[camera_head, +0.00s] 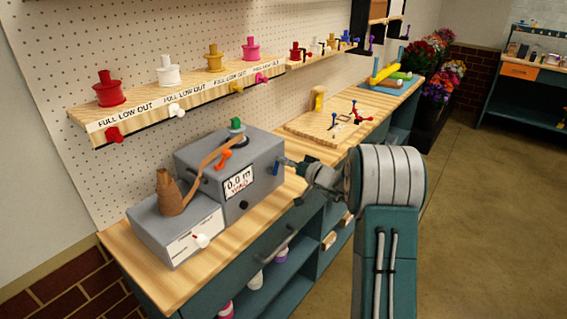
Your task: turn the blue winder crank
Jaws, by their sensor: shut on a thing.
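The grey winder box (222,176) stands on the wooden bench and its display reads 0.0 m. A small blue part (276,169), which looks like the handle of the blue crank, shows by the right side of the box. My gripper (282,162) reaches in from the right and is shut on this blue crank. The rest of the crank and most of the grip are small and partly hidden by the fingers. An orange lever (223,157) and a green knob (236,124) are on the box, beside a brown ribbon.
A board with small levers (335,125) lies behind my gripper. A shelf with coloured spools (168,77) hangs above.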

